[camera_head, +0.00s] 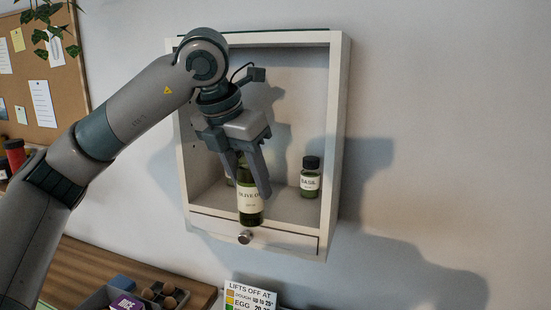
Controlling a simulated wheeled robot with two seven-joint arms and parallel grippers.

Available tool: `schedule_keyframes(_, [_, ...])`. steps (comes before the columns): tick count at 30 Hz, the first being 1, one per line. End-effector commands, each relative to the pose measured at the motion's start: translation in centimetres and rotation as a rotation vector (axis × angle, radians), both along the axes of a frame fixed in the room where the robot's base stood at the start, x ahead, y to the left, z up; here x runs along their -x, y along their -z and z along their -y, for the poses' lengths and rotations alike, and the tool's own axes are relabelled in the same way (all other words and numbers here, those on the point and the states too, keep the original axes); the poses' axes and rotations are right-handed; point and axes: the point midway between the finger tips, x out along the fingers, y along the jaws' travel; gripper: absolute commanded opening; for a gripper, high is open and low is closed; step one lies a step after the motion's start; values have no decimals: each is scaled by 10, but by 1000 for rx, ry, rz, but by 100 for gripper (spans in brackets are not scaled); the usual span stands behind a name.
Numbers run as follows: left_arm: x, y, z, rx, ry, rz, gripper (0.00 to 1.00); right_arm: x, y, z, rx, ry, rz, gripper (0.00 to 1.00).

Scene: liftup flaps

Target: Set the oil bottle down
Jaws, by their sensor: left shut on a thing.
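The oil bottle (250,206) is dark green with a pale label reading "OLIVE O…". It is upright at the front of the open white wall cabinet (341,130). My left gripper (252,184) comes down from above and is shut on the upper part of the bottle, its fingers hiding the neck. The bottle's base overlaps the cabinet's front edge in the picture; I cannot tell whether it touches the shelf. My right gripper is not in view.
A small jar (310,178) labelled "BASIL" stands at the right of the shelf. A drawer with a round knob (245,238) is below. A wooden counter (85,262) with trays and a sign (249,297) lies lower down.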

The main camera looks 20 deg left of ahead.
Motion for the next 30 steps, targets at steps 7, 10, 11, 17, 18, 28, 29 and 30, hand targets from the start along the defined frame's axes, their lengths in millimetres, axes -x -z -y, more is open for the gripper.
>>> schedule_keyframes(7, [-34,-3,11,1,0,0,4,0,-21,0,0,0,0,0])
schedule_keyframes(10, [-38,-2,12,2,-1,1,4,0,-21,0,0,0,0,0])
schedule_keyframes(11, [-38,-2,12,2,-1,2,4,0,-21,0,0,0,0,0])
schedule_keyframes(17, [-38,-1,12,2,0,3,4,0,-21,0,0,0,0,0])
schedule_keyframes(18, [-38,-1,12,2,0,3,4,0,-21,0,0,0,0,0])
schedule_keyframes(28, [-64,-6,21,2,0,-1,4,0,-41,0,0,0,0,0])
schedule_keyframes(29, [-69,-6,23,3,0,-2,4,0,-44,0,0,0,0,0])
schedule_keyframes(30, [-75,-6,25,1,1,-2,4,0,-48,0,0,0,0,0])
